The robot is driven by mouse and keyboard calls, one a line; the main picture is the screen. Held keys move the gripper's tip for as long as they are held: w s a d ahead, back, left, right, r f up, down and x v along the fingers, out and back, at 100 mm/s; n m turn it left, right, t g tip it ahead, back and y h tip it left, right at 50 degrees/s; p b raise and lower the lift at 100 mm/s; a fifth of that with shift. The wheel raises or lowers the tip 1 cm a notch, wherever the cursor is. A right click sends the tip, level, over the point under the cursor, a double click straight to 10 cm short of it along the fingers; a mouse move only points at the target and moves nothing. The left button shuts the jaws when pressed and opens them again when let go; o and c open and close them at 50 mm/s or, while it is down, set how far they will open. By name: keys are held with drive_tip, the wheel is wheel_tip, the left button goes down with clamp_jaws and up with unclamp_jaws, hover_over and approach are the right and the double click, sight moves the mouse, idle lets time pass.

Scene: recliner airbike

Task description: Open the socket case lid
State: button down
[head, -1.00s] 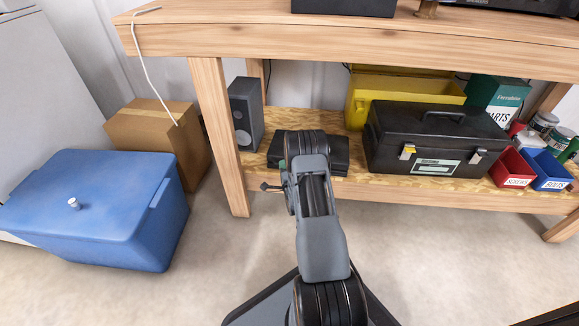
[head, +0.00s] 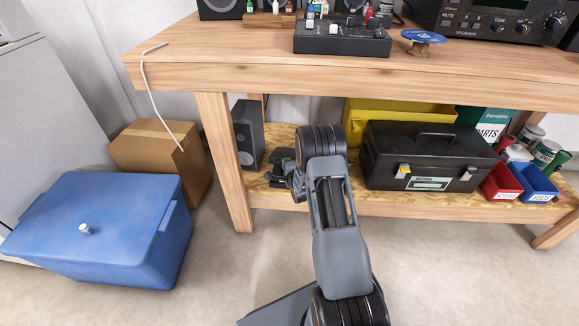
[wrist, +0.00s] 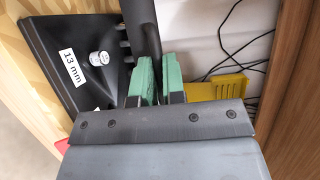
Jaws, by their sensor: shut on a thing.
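The socket case (wrist: 55,55) is a black case in the wrist view, on the wooden shelf. Its inside shows, with a silver socket (wrist: 99,58) beside a white "13 mm" label (wrist: 73,69). A dark, narrow piece, apparently the lid (wrist: 141,22) seen edge-on and raised, runs down to my green fingertips. My gripper (wrist: 158,75) is shut on it; the exact contact is hard to see. In the head view my gripper (head: 279,174) is over the shelf, and my arm hides most of the case.
A black toolbox (head: 428,157) stands to the right, with a yellow box (head: 400,111) behind it. A speaker (head: 247,135) stands to the left. The bench top (head: 330,73) overhangs the shelf. Cables (wrist: 238,45) and a yellow part (wrist: 215,88) show in the wrist view.

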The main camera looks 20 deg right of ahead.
drive_tip(key=shift+w+r, duration=0.1)
drive_tip(key=c, duration=1.2)
unclamp_jaws()
drive_tip(key=p+v, duration=0.3)
drive_tip(key=v, duration=1.1)
